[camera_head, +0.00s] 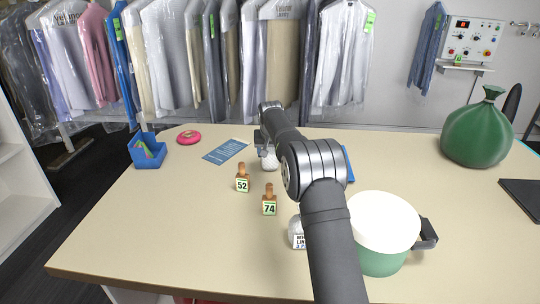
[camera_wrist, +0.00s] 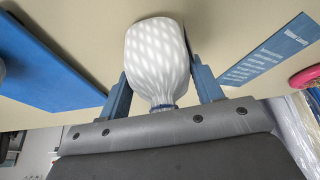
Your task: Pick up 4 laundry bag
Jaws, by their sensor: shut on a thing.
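My gripper (camera_wrist: 160,82) is shut on a small white bag with a lattice pattern (camera_wrist: 156,55), its narrow neck toward the palm and a blue finger on each side. In the head view my gripper (camera_head: 264,139) is at the middle of the table, partly hidden by my arm, with the white bag (camera_head: 269,159) just below it. I cannot tell whether the bag touches the table. A large green tied bag (camera_head: 477,133) stands at the table's right. Another white item with a printed label (camera_head: 297,233) is partly hidden by my arm. No number 4 is readable.
Brown tagged pieces marked 52 (camera_head: 242,179) and 74 (camera_head: 269,201) stand left of my arm. A green pot with a white top (camera_head: 382,240) is close at right. A blue card (camera_head: 225,151), pink disc (camera_head: 189,138) and blue box (camera_head: 147,151) lie left.

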